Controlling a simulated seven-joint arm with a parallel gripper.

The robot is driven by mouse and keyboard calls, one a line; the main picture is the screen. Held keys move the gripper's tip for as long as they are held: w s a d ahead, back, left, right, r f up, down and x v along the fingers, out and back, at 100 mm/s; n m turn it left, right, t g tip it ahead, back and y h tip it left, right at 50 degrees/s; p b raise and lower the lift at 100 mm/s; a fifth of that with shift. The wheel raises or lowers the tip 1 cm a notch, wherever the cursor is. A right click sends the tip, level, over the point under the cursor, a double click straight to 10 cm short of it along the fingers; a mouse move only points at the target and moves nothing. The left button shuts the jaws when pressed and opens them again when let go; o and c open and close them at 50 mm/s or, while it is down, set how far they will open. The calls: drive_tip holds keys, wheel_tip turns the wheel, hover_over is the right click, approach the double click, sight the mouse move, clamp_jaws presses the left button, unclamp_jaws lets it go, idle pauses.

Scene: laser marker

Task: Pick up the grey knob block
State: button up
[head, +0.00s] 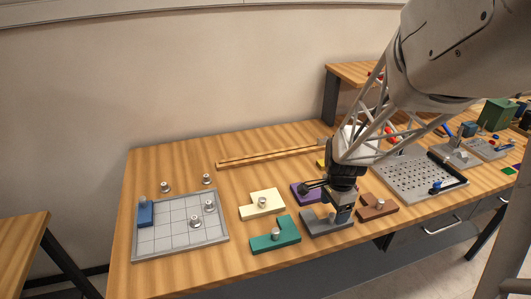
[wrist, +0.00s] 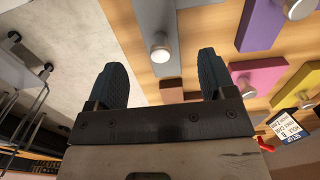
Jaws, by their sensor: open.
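The grey knob block (head: 318,226) lies near the front edge of the wooden table in the head view, partly hidden by my gripper (head: 342,212). My gripper points down over its right part. In the wrist view the grey block (wrist: 152,15) enters from the top, with its round metal knob (wrist: 160,50) near the line between the fingertips. My gripper (wrist: 161,62) is open there, one finger to each side of the knob. I see nothing held. I cannot tell the exact height of the fingertips above the block.
Close by are a purple block (head: 299,197), a brown block (head: 370,213), a green block (head: 287,234) and a cream block (head: 255,212). A tiled grey tray (head: 165,246) lies at left and a perforated plate (head: 410,180) at right. Table between tray and wooden rail (head: 265,157) is mostly clear.

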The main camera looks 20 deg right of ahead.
drive_tip(key=shift+f, duration=2.6)
drive_tip(key=shift+c, duration=0.2)
drive_tip(key=c, duration=1)
drive_tip(key=shift+r, duration=0.2)
wheel_tip(320, 180, up, 28)
drive_tip(key=shift+f, duration=0.15)
wheel_tip(320, 180, up, 8)
hover_over(332, 215)
